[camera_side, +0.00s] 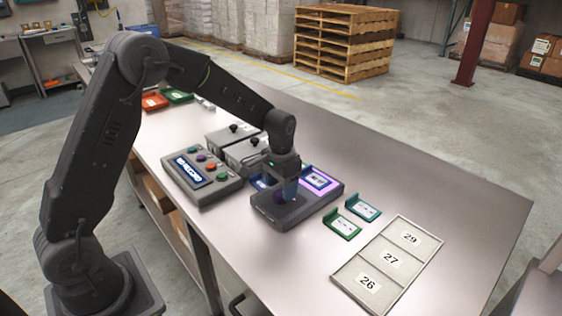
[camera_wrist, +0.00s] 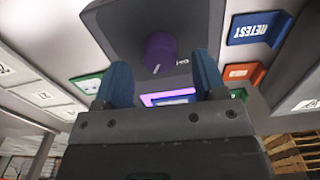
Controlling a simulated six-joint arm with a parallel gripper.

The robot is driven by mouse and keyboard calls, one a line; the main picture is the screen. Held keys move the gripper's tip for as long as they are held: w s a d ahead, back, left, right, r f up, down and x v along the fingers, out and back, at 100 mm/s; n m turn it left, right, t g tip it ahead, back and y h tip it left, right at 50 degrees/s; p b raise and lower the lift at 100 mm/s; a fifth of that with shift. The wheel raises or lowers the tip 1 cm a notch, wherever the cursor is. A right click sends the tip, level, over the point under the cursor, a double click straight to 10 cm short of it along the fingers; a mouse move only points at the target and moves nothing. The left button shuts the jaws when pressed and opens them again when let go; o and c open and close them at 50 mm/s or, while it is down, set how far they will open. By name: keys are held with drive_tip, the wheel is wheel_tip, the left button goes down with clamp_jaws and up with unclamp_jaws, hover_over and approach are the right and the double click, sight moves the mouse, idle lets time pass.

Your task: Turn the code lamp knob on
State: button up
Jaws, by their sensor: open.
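The code lamp is a grey box (camera_side: 268,214) in the middle of the table, with a violet-glowing panel (camera_side: 331,190) that holds a blue card stand (camera_side: 318,179). Its purple knob (camera_wrist: 159,50) shows in the wrist view; in the side view the gripper partly covers it. My gripper (camera_side: 288,196) points down over the knob's end of the box. In the wrist view my gripper (camera_wrist: 161,70) has its two blue fingers apart, with the knob between and just beyond the tips. I cannot tell whether they touch it. Part of the glow (camera_wrist: 152,100) shows between the fingers.
A console with coloured buttons (camera_side: 202,176) and two grey boxes with black knobs (camera_side: 233,128) stand left of and behind the lamp. Green (camera_side: 342,226) and teal (camera_side: 363,208) card stands and a numbered tray (camera_side: 413,216) lie to the right. The far right table is clear.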

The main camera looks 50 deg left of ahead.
sight(280, 193)
wheel_tip(280, 193, up, 12)
idle(0.3)
drive_tip(key=shift+f, duration=0.1)
drive_tip(key=s+d+r+t, duration=0.3)
drive_tip(key=s+r, duration=0.4)
drive_tip(key=s, duration=0.5)
drive_tip(key=s+d+f+t, duration=0.1)
drive_tip(key=s+d+t, duration=0.1)
drive_tip(key=s, duration=1.1)
drive_tip(key=shift+n+t, duration=0.3)
